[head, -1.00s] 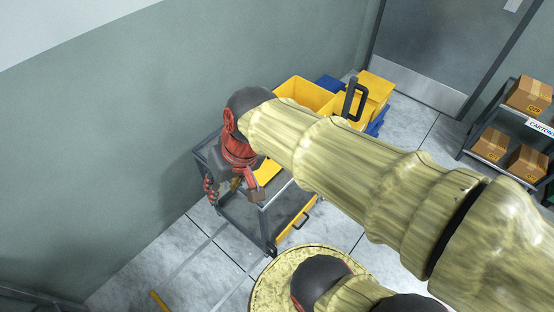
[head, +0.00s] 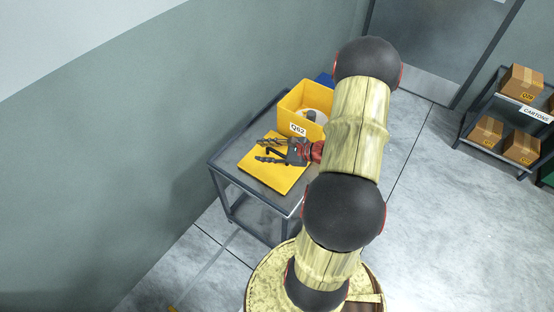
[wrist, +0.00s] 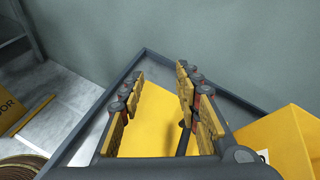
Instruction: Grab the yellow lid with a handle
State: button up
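The yellow lid (head: 262,176) is a flat square panel lying on top of the grey cart (head: 229,166). It also shows between my fingers in the wrist view (wrist: 152,123). My gripper (head: 267,151) reaches in from the right, over the lid. In the wrist view my gripper (wrist: 160,95) has its two yellow-padded fingers spread apart, with nothing clearly held between them. A short dark bar among the fingers in the head view may be the lid's handle, but I cannot tell it from the gripper. Whether the fingers touch the lid is unclear.
A yellow bin (head: 284,113) labelled Q62 stands on the cart behind the lid, with pale and dark contents; it also shows in the wrist view (wrist: 277,140). The wall is close on the left. A carton rack (head: 468,130) stands far right. Floor between is clear.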

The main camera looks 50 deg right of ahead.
aim_at(279, 153)
jog(key=s+d+f+m+h, duration=0.1)
jog(key=d+f, duration=0.1)
jog(key=s+d+f+m+h, duration=0.1)
jog(key=s+d+f+m, duration=0.1)
jog(key=d, duration=0.1)
jog(key=s+d+f+m+t+h, duration=0.1)
jog(key=s+d+f+m, duration=0.1)
jog(key=shift+d+f+h, duration=0.2)
jog(key=shift+f+h, duration=0.2)
jog(key=shift+w+d+f+m, duration=0.1)
jog(key=shift+w+f+m, duration=0.1)
jog(key=shift+f+m, duration=0.1)
jog(key=b+x, duration=0.2)
jog(key=x, duration=0.4)
jog(key=shift+d+f, duration=0.15)
jog(key=shift+d, duration=0.05)
jog(key=shift+w+f, duration=0.1)
jog(key=shift+w, duration=0.4)
jog(key=shift+c, duration=1)
grip_shut()
jog(key=shift+d, duration=0.1)
